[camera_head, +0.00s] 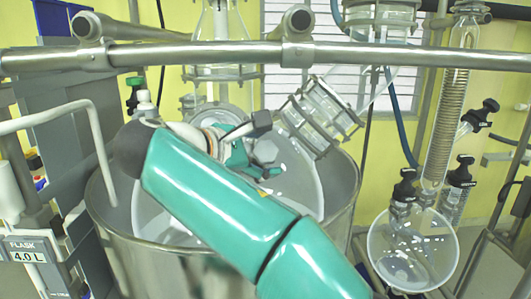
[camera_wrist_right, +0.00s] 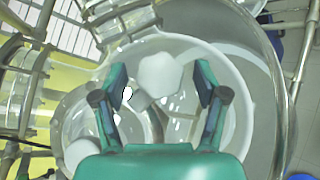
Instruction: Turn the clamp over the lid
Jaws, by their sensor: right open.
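My right gripper (camera_head: 260,145) reaches over the large metal vessel in the head view, partly hidden by its own teal arm. In the right wrist view the gripper (camera_wrist_right: 161,88) is open, its two fingers apart on either side of a white rounded piece (camera_wrist_right: 159,74). I cannot tell whether they touch it. Behind it lies a round clear glass surface (camera_wrist_right: 190,55), perhaps the lid. The glass dome (camera_head: 300,180) also shows inside the vessel in the head view. I cannot make out the clamp for certain. My left gripper is not in view.
A metal bar (camera_head: 400,52) crosses in front of the setup. The steel vessel (camera_head: 345,215) surrounds the glass. A tilted glass flange (camera_head: 322,115) stands close behind the gripper. A round flask (camera_head: 413,250) with black-knobbed valves hangs at right, and a bent pipe (camera_head: 50,116) is at left.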

